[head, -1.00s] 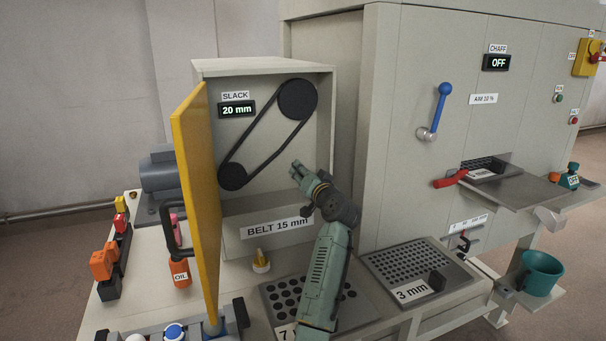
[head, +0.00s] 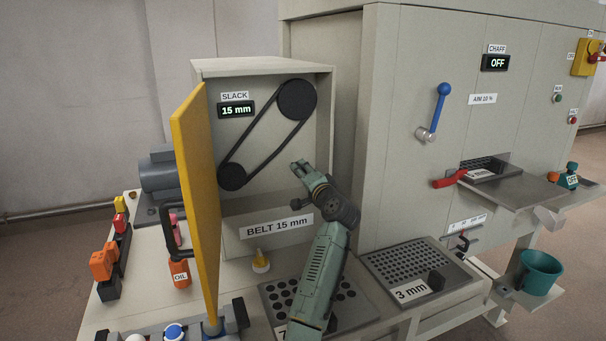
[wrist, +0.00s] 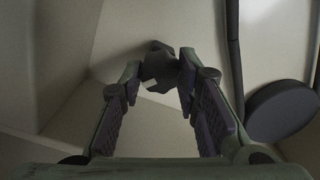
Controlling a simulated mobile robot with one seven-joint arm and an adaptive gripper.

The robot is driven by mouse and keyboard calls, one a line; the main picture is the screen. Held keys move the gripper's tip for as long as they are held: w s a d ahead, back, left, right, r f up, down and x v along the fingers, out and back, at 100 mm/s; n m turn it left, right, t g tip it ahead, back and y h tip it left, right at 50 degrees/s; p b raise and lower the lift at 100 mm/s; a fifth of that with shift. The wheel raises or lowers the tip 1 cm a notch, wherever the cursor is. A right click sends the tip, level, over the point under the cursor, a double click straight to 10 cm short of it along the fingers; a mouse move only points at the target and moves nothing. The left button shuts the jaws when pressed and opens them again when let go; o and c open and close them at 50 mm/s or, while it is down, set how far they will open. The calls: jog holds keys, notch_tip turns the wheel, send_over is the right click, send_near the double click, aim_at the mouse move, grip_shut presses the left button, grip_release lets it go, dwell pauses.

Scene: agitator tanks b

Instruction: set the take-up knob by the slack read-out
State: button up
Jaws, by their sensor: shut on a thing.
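The slack read-out (head: 236,110) shows 15 mm inside the open belt housing. The label (head: 276,228) on the housing's lower front reads BELT 15 mm. A dark belt (head: 262,138) runs around a large upper pulley (head: 297,99) and a smaller lower pulley (head: 232,177). My gripper (head: 299,166) reaches into the housing, right of the lower pulley. In the wrist view my gripper (wrist: 162,80) is shut on the dark lobed take-up knob (wrist: 158,64). In the head view I cannot make out the knob behind my gripper.
The yellow housing door (head: 197,200) stands open on the left, with a dark handle. Perforated screens, one marked 3 mm (head: 411,292), lie in front. The housing's right wall (head: 326,130) is close to my gripper.

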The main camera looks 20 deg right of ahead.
dwell(0.3)
jog(key=o, duration=1.2)
jog(key=shift+c, duration=0.2)
jog(key=s, duration=1.2)
jog(key=shift+d, duration=0.25)
